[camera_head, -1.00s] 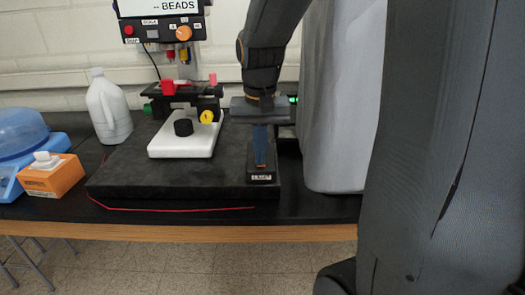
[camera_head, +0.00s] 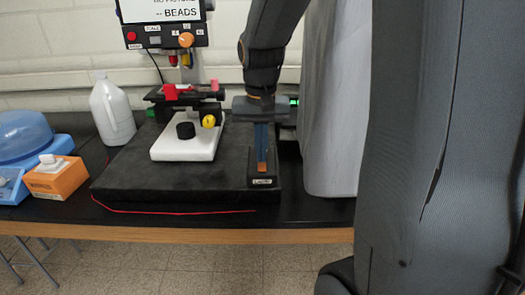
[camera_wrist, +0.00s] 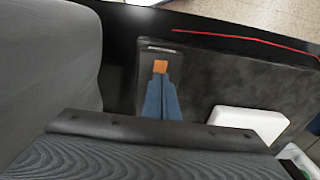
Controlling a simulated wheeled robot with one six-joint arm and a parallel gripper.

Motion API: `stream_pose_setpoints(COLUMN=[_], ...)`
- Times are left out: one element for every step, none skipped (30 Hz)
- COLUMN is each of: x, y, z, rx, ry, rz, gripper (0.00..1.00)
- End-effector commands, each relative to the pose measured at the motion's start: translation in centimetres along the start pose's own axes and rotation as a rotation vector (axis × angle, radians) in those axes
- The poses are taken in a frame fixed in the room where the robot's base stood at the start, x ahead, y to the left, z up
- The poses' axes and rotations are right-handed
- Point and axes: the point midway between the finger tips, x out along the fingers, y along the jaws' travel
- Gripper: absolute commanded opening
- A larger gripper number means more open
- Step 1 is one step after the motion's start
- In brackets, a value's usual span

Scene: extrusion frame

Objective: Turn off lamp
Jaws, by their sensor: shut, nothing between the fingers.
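A small black switch box (camera_head: 261,183) with a white label, apparently reading "LAMP", sits at the front right of the dark slab. It also shows in the wrist view (camera_wrist: 146,95). An orange patch, seemingly its rocker (camera_wrist: 160,66), shows at the fingertips. My gripper (camera_head: 262,159) points down over the box with its blue fingers together and nothing between them. In the wrist view the fingertips (camera_wrist: 160,77) meet the near edge of the orange patch. I cannot tell whether they touch it or hover just above. No lamp glow is clearly visible.
A white-based stage device (camera_head: 184,143) stands left on the slab (camera_head: 130,180). A control box with knobs (camera_head: 160,37) hangs behind it. A white jug (camera_head: 112,110) and an orange box (camera_head: 57,178) are farther left. A grey covered object (camera_head: 335,110) stands close right of my arm.

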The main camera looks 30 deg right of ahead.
Motion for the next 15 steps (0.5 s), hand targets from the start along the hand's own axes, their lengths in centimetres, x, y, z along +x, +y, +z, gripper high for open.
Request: stream_pose_setpoints(x=[-1.4,-1.8,-2.3,-2.7,-3.0,-3.6,-4.2,-4.8,-5.6,-6.2,-6.9,-7.7,-8.3,-8.9,-9.6], y=[0.1,0.1,0.1,0.1,0.1,0.1,0.0,0.0,0.0,0.0,0.0,0.0,0.0,0.0,0.0], z=[0.3,0.4,0.5,0.6,0.7,0.6,0.4,0.4,0.5,0.4,0.4,0.5,0.5,0.4,0.5], rx=[0.0,0.0,0.0,0.0,0.001,0.001,0.002,0.002,0.002,0.002,0.002,0.002,0.002,0.002,0.002], ry=[0.003,0.004,0.004,0.004,0.004,0.007,0.012,0.012,0.011,0.011,0.011,0.01,0.009,0.01,0.008], rz=[-0.002,-0.002,-0.002,-0.002,-0.002,-0.003,-0.005,-0.005,-0.005,-0.005,-0.005,-0.005,-0.005,-0.005,-0.005], gripper=[0.0,0.0,0.0,0.0,0.0,0.0,0.0,0.0,0.0,0.0,0.0,0.0,0.0,0.0,0.0])
